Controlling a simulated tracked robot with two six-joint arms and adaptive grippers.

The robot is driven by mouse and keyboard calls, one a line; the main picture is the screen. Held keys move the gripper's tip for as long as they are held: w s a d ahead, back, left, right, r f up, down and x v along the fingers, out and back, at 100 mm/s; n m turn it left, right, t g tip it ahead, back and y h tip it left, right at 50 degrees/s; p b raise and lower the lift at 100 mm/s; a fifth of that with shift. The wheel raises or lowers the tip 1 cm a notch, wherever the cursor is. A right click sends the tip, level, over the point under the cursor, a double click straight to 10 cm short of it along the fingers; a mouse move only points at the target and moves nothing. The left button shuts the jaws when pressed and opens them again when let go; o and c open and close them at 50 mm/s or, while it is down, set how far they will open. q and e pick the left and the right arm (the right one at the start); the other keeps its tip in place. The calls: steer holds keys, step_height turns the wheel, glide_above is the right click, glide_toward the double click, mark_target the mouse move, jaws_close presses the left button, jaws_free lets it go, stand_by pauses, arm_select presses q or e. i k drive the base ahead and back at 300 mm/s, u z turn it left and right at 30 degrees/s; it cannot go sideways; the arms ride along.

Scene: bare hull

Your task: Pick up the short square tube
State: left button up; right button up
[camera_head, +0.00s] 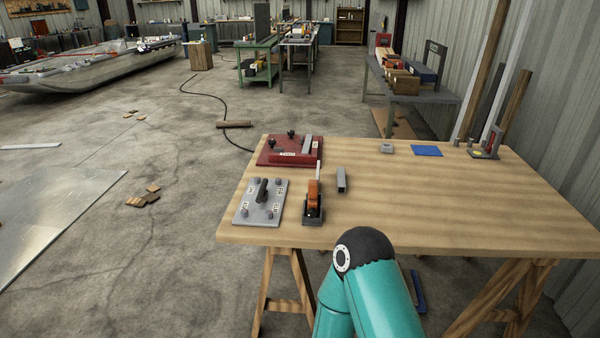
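A short grey square tube (341,180) lies on the wooden table (430,200), toward its left part. It is just right of an orange and black clamp-like tool (313,200) and apart from it. A longer grey bar sits on the red fixture (275,152) behind. Neither of my grippers shows in the head view. Only a teal link of one of my arms rises in front of the table's near edge, clear of the tube.
A grey plate with a black handle (261,202) sits left of the orange tool. A blue square (426,150), a small grey block (386,148) and a small upright device (486,146) are at the back. The table's middle and right are clear.

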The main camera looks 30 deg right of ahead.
mark_target(340, 170)
steer(key=z, duration=0.1)
steer(key=i, duration=1)
steer(key=z, duration=0.6)
